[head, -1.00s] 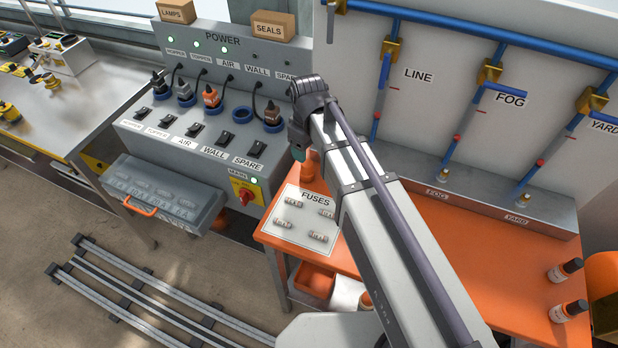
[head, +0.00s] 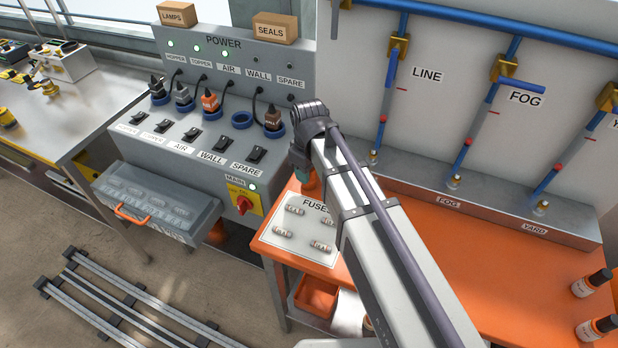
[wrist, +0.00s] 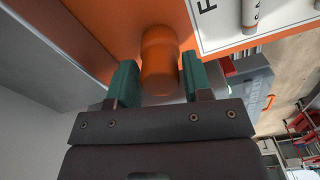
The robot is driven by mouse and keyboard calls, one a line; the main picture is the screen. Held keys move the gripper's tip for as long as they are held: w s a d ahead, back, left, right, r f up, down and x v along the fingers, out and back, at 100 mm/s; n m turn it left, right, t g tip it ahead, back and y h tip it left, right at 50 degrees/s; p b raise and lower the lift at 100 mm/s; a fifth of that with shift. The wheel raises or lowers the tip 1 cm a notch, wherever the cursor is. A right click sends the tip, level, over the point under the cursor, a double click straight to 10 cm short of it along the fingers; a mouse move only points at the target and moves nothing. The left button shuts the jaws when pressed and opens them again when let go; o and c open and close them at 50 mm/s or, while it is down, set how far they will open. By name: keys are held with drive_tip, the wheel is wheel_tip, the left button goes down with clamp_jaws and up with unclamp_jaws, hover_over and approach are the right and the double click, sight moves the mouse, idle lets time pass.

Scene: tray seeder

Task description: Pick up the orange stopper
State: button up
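The orange stopper (wrist: 160,62) shows in the wrist view between the two green finger pads of my gripper (wrist: 160,78). A finger stands close on either side of it; any gap is very narrow, and I cannot tell whether the pads touch. My gripper looks open around it. In the head view the stopper (head: 309,183) is partly hidden behind my gripper (head: 302,173). It is at the left end of the orange bench (head: 440,250), behind the fuses card.
The fuses card (head: 292,246) with several fuses lies just in front. The grey power panel (head: 195,145) with plugs and switches stands to the left. Pipes with valves rise behind the bench.

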drive_tip(key=c, duration=0.6)
wheel_tip(320, 180, up, 16)
drive_tip(key=p, duration=1.5)
drive_tip(key=shift+f+p, duration=0.1)
drive_tip(key=shift+p, duration=0.3)
drive_tip(key=shift+f, duration=0.15)
drive_tip(key=w+a, duration=1.4)
drive_tip(key=w, duration=0.1)
drive_tip(key=w+a, duration=0.7)
drive_tip(key=w, duration=0.1)
drive_tip(key=shift+w, duration=0.15)
drive_tip(key=shift+d, duration=0.1)
